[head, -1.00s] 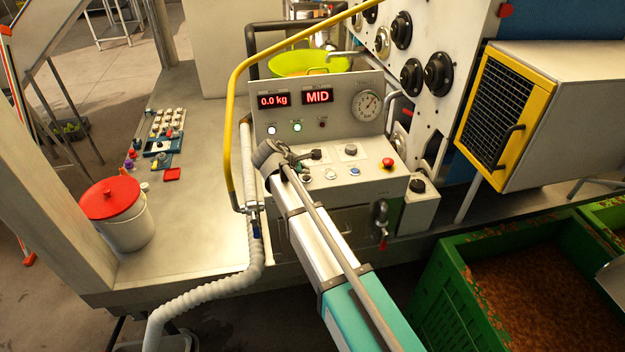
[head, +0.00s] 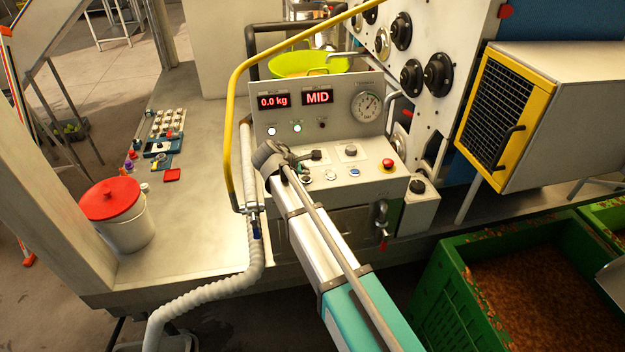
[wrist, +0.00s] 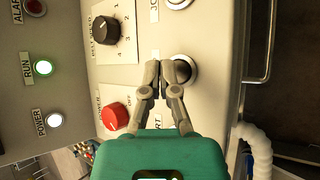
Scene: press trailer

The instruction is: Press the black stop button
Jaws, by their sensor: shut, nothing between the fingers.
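The black stop button (wrist: 186,69), set in a silver ring, is on the sloping grey control panel (head: 372,183). My gripper (wrist: 172,74) is shut and empty, and its fingertips overlap the button's left side in the wrist view. I cannot tell whether they touch it or are just above it. In the head view my arm covers the panel's left part, and the fingertips are hard to make out.
A red power knob (wrist: 115,117) and a black speed knob (wrist: 106,31) stand near the fingers. A white button (head: 330,174), a blue button (head: 353,171) and a red mushroom button (head: 388,163) lie to the right. A yellow rail (head: 232,130) rises left of the panel.

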